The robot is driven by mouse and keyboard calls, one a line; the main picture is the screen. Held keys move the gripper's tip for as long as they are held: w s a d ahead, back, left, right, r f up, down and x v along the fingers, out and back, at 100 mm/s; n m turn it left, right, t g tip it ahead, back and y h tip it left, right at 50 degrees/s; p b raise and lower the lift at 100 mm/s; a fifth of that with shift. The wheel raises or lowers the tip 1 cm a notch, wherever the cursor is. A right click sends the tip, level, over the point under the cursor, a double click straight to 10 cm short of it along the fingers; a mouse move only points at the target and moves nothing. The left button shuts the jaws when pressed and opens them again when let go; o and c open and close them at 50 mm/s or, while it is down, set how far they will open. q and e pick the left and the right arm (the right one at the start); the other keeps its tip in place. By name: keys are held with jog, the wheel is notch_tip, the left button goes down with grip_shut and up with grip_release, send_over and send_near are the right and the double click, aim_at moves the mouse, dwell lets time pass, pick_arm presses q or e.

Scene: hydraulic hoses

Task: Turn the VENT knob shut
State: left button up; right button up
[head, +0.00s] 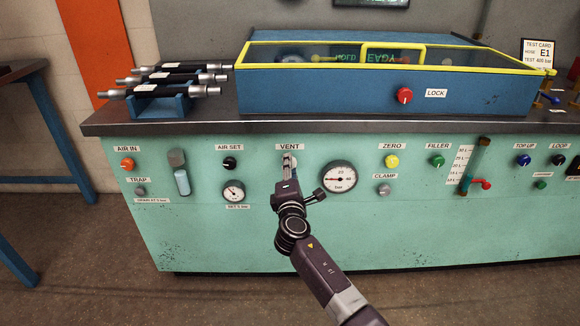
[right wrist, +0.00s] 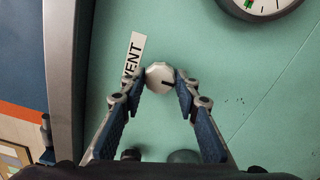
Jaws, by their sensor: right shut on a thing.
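The VENT knob (right wrist: 160,77) is a round, pale grey knob with a dark pointer line, on the green panel beside its VENT label (right wrist: 133,57). In the right wrist view it sits between the tips of my right gripper (right wrist: 159,84), with a blue-padded finger on each side. In the head view my right gripper (head: 289,163) reaches up to the panel just below the VENT label (head: 289,147) and mostly covers the knob. The knob's pointer line slants toward the right finger. My left gripper is not in view.
A pressure gauge (head: 339,177) is close to the right of my right gripper. The black AIR SET knob (head: 229,163) is to the left. The worktop edge (head: 300,123) juts out above the panel. A blue test box (head: 340,92) with a yellow-framed lid stands on it.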

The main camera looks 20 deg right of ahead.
dwell(0.3)
jog(key=o, duration=1.2)
jog(key=shift+c, duration=0.2)
jog(key=v, duration=1.2)
